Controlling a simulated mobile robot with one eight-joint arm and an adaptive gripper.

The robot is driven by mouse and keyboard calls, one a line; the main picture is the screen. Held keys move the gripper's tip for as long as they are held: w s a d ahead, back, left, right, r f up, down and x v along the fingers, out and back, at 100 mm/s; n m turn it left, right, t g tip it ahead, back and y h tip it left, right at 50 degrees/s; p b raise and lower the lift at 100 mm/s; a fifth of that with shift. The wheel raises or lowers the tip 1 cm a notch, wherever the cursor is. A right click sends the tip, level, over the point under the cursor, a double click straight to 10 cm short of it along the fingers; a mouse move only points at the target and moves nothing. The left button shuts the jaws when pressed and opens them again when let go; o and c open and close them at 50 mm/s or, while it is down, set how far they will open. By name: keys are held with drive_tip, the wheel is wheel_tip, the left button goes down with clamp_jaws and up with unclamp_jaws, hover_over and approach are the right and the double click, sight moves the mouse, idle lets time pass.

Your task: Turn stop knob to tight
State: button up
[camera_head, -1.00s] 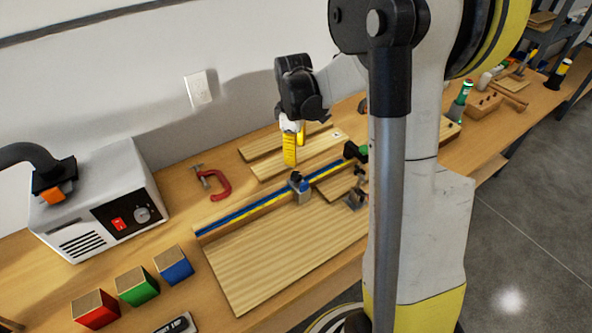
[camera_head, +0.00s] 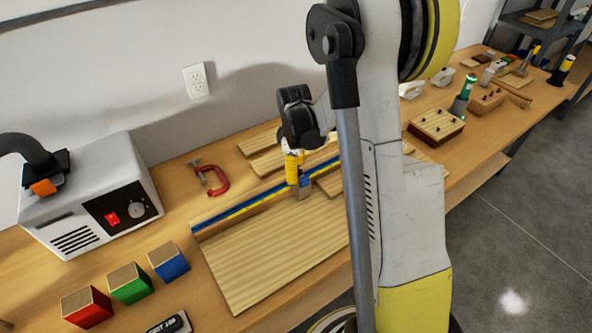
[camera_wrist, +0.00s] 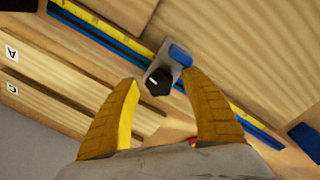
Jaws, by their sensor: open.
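The stop knob (camera_wrist: 158,82) is a dark knob on the side of a small grey metal stop block (camera_wrist: 176,54) with a blue top part. The block sits on the blue and yellow fence rail (camera_head: 236,211). In the wrist view the knob lies just beyond and between the tips of my gripper (camera_wrist: 165,86). My gripper has yellow fingers, spread apart with nothing between them. In the head view my gripper (camera_head: 294,178) hangs over the rail at the stop block (camera_head: 305,191), pointing down, and hides the knob. I cannot tell the knob's turn setting.
A wooden board (camera_head: 270,262) lies in front of the rail, and loose planks (camera_head: 262,141) lie behind it. A red clamp (camera_head: 212,181), a grey machine (camera_head: 90,196) and coloured blocks (camera_head: 130,284) are to the left. Bare bench shows around the clamp.

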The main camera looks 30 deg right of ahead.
drive_tip(key=shift+c, duration=0.2)
clamp_jaws()
drive_tip(key=shift+m, duration=0.3)
drive_tip(key=m, duration=0.3)
drive_tip(key=shift+m, duration=0.3)
drive_tip(key=m, duration=0.4)
drive_tip(key=shift+m+g+b, duration=0.3)
drive_tip(key=shift+b, duration=0.1)
drive_tip(key=m, duration=0.8)
drive_tip(key=shift+w+g, duration=0.1)
drive_tip(key=shift+g, duration=0.2)
drive_tip(key=shift+m, duration=0.4)
